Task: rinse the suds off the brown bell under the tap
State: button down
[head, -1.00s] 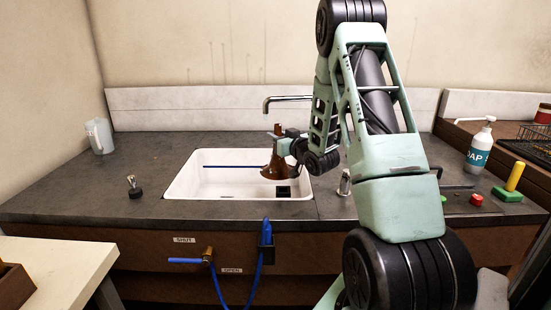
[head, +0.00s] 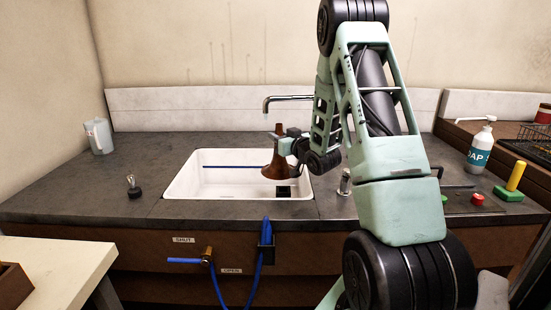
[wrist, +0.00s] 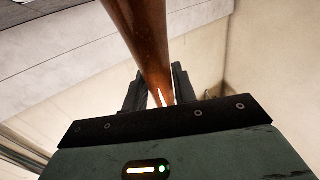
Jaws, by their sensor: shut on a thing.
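The brown bell (head: 279,165) hangs over the right part of the white sink (head: 190,187), flared end down and stem up. My gripper (head: 287,146) is shut on its stem from the right. In the wrist view the brown stem (wrist: 150,45) runs up between the two dark fingers (wrist: 155,92). The tap (head: 285,98) rises behind the sink, and its spout end is just above and to the left of the bell's top. I cannot make out water or suds at this size.
A blue hose (head: 217,285) and a brass valve (head: 207,255) with a blue lever are on the counter front, between SHUT and OPEN labels. A black stopper (head: 134,190) stands left of the sink. A soap bottle (head: 480,146) and a yellow-handled green brush (head: 511,185) are at right.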

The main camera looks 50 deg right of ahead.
jog(key=s+a+b, duration=0.2)
jog(key=s+a, duration=0.3)
jog(key=s, duration=0.1)
jog(key=shift+s, duration=0.15)
dwell(0.6)
dwell(1.4)
